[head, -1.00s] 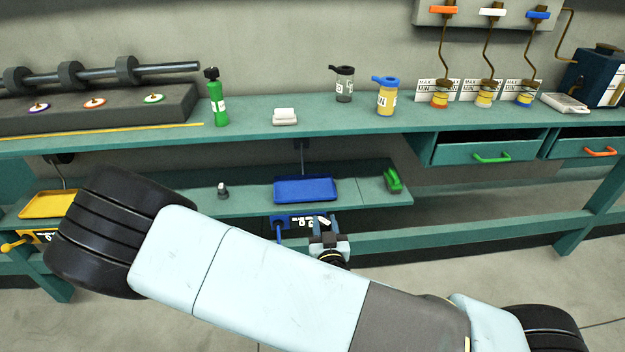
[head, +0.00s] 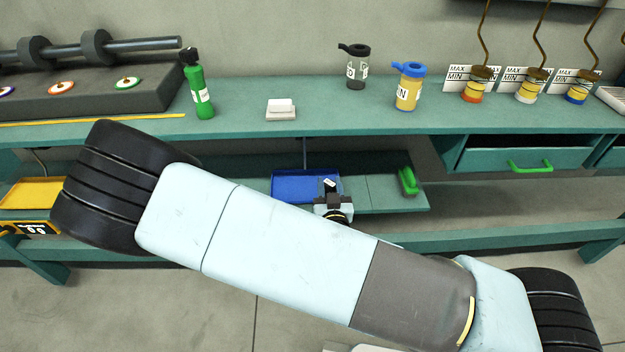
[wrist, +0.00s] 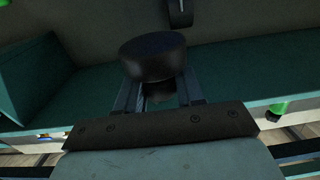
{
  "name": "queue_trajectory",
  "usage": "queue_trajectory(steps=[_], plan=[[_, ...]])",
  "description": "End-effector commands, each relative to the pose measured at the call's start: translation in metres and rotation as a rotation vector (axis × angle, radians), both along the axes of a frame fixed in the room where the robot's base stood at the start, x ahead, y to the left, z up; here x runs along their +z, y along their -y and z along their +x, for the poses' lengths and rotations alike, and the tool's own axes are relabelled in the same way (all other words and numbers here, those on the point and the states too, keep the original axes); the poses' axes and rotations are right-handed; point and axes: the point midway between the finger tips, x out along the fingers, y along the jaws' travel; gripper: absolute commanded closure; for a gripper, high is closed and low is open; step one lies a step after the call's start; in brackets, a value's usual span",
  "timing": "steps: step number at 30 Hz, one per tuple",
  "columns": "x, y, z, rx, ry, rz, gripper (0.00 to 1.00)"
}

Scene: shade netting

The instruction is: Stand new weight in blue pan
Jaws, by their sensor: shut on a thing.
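The blue pan (head: 288,184) sits at the lower shelf in the head view, with its right part covered by my gripper. My gripper (head: 331,190) is at the pan's right front; I cannot tell its height over the pan. In the wrist view my gripper (wrist: 160,98) is shut on a dark, round-topped piece, which appears to be the weight (wrist: 152,55). It has a wide top and a narrower part between the fingers. In the head view only a small pale patch shows between the jaws. The weight's underside is hidden.
A yellow pan (head: 32,194) is at the left, partly behind my arm. A green handled thing (head: 408,180) stands right of the blue pan. The bench above (head: 230,120) holds a green bottle (head: 198,88), a white block (head: 281,110) and two jars. My forearm hides the lower shelf's middle-left.

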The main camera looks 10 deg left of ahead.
Motion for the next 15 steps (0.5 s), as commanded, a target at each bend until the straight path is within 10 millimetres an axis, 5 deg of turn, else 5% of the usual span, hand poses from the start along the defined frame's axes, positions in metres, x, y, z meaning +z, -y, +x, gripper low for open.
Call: queue_trajectory(steps=[15], plan=[[-0.044, -0.032, 0.089, -0.033, 0.003, -0.002, 1.0]])
